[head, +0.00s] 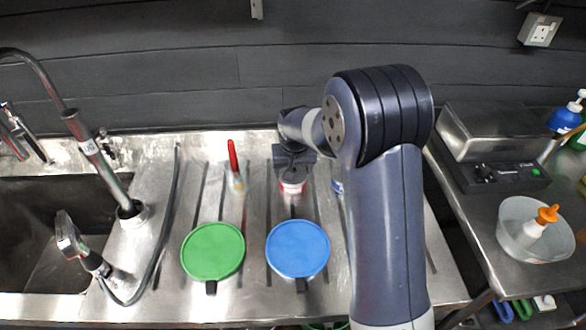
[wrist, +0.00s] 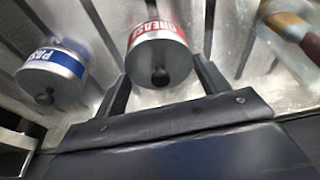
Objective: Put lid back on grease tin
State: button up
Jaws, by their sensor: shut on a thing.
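The grease tin (wrist: 152,27), with a red and white label, shows in the wrist view below my gripper (wrist: 163,84). Its grey round lid (wrist: 152,57) with a black knob is between my two fingers, at the tin's top. My gripper is shut on the lid; whether the lid is fully seated on the tin I cannot tell. In the head view the grease tin (head: 292,187) stands on the ribbed drainer directly under my gripper (head: 293,168), which hides its top.
A blue-labelled tin (wrist: 56,66) with a knobbed lid stands close by, mostly behind my arm in the head view. A glass jar (head: 238,186) with a red-handled tool is on the other side. Green (head: 212,252) and blue (head: 298,249) round pieces lie in front. The sink (head: 40,235) is left.

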dwell(0.3)
jog(key=o, duration=1)
jog(key=shift+o, duration=0.6)
jog(key=shift+r, duration=0.15)
jog(key=shift+r+p, duration=2.25)
jog(key=shift+r, duration=1.15)
grip_shut()
jog(key=shift+f, duration=0.2)
